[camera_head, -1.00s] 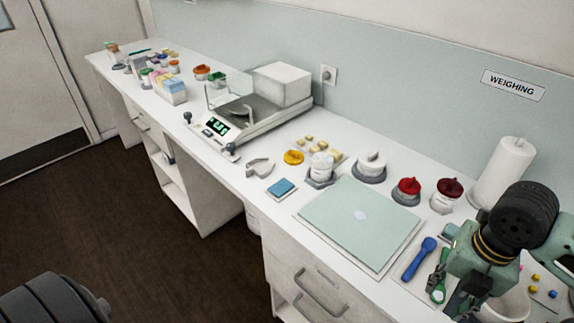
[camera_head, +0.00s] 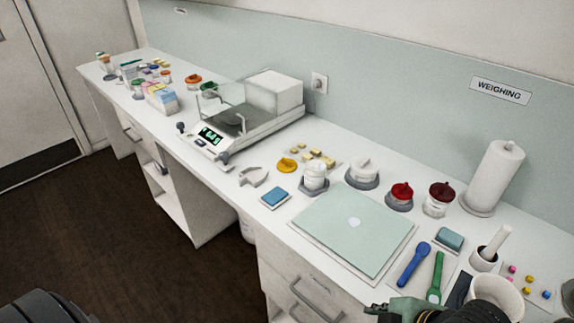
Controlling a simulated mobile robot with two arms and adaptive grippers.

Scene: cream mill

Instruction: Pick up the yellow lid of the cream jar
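The yellow lid (camera_head: 287,165) lies flat on the white counter, just left of an open white jar (camera_head: 314,177) in a grey holder. Several small yellow blocks (camera_head: 317,158) lie right behind it. No gripper is near the lid. Part of my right arm, with green and black parts that may be the gripper (camera_head: 402,309), shows at the bottom right edge. It is cut off, so its fingers cannot be made out. Only a dark part of my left arm shows at the bottom left; the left gripper is out of view.
A pale green mat (camera_head: 354,223) lies in front of the jars. A white jar (camera_head: 362,170) and two red-lidded jars (camera_head: 400,195) stand behind it. A blue sponge (camera_head: 275,197), a grey clip-like piece (camera_head: 253,177) and a scale (camera_head: 212,137) are near the lid. A paper roll (camera_head: 494,178) stands at right.

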